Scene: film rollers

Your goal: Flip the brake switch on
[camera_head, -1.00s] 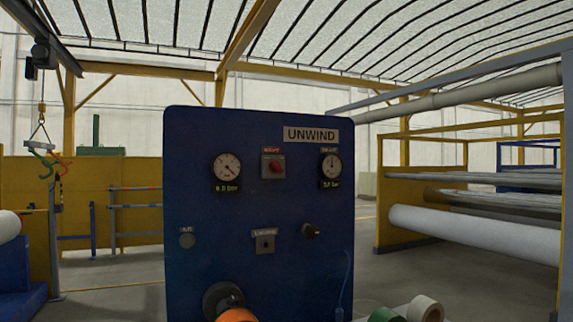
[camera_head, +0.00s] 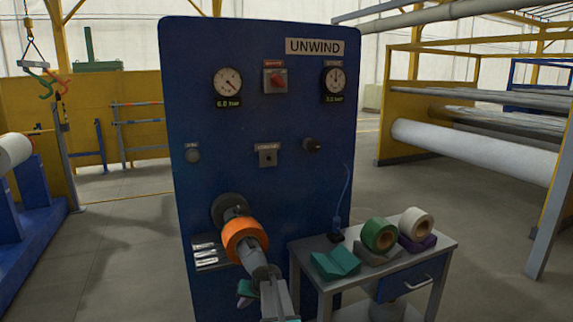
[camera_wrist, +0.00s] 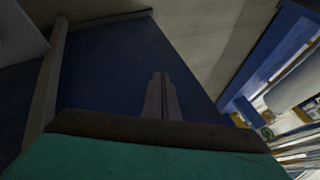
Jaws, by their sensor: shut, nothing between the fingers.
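The blue control panel (camera_head: 230,125) marked UNWIND stands upright ahead. A red switch knob (camera_head: 279,79) on a grey plate sits at its upper middle, between two gauges. The label above the knob is too small to read surely, and I cannot tell its setting. A grey switch plate (camera_head: 267,155) sits lower, with an unreadable label. My gripper (camera_wrist: 161,80) shows in the wrist view with its two fingers together and nothing between them. A blue surface lies beyond the fingers; no switch shows there. Grey parts at the bottom of the head view may be my arm.
An orange roll (camera_head: 243,237) sits on a spindle sticking out low from the panel. A small table (camera_head: 398,269) at right holds green (camera_head: 379,235) and cream (camera_head: 416,224) rolls and a teal block (camera_head: 335,263). A black knob (camera_head: 312,145) sticks out of the panel.

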